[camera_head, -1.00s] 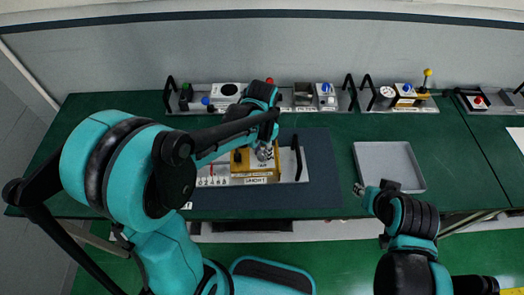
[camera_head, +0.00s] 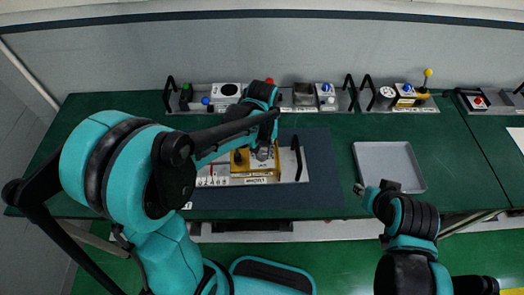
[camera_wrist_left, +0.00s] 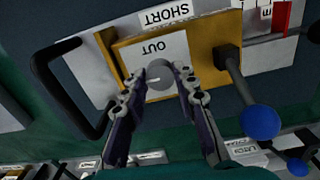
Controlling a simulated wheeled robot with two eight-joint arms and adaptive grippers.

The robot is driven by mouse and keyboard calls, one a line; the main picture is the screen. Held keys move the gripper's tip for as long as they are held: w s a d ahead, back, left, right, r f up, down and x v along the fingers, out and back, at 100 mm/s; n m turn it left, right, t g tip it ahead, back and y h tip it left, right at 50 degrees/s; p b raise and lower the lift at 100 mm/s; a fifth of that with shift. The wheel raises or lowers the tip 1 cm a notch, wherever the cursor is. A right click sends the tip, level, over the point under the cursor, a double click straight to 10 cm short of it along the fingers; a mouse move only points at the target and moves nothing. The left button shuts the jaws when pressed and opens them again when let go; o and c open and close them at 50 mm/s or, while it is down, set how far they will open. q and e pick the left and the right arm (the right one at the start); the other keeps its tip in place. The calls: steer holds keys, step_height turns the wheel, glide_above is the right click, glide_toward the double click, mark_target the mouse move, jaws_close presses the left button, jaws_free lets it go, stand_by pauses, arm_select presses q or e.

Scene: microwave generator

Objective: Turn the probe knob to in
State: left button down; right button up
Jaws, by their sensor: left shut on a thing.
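The probe knob (camera_wrist_left: 160,74) is a small round grey knob on a yellow-framed panel (camera_wrist_left: 119,49). A white plate labelled OUT (camera_wrist_left: 153,47) lies beside it. My left gripper (camera_wrist_left: 161,76) is shut on the knob, with one finger on each side. In the head view the left gripper (camera_head: 264,150) is over the panel, and the arm partly hides the fixture (camera_head: 286,172). A pointer or mark on the knob cannot be made out. My right gripper (camera_head: 363,190) is near the grey tray's left edge, and its jaws are too small to read.
A black handle (camera_wrist_left: 65,90) stands beside the panel, and a blue-ended lever (camera_wrist_left: 258,121) is on its other side. Several other fixtures line the back of the green table. A grey tray (camera_head: 417,184) lies to the right. The dark mat (camera_head: 322,170) has bare room.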

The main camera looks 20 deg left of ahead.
mark_target(262, 154)
arm_select(q)
steer(key=shift+n, duration=0.4)
steer(key=c, duration=1.2)
jaws_free()
step_height(262, 154, up, 12)
